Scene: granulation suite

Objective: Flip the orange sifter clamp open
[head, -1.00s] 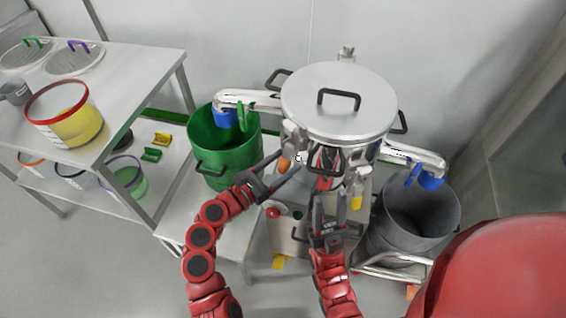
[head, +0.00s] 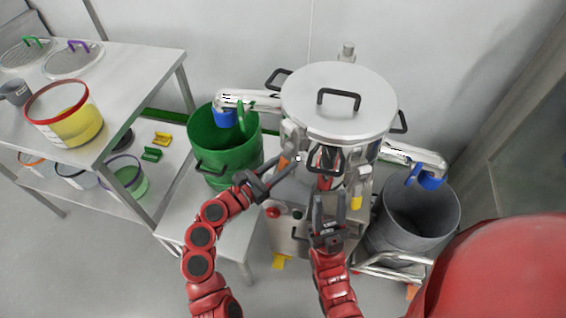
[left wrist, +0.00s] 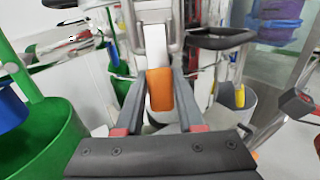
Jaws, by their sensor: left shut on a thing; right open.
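The orange sifter clamp (head: 284,160) is on the front left side of the steel sifter (head: 330,110), under the lid. In the left wrist view the orange handle (left wrist: 160,92) hangs upright from a pale metal part, between my left fingers. My left gripper (head: 286,165) is shut on this handle; its fingers partly hide the clamp in the head view. My right gripper (head: 329,203) is open and empty in front of the sifter, below a red part (head: 325,180) and a black handle.
A green bin (head: 228,150) stands left of the sifter and a grey bin (head: 415,215) right of it, each under a spout. A yellow clamp (head: 356,203) is on the right side. A shelf with tubs (head: 70,120) is at the far left.

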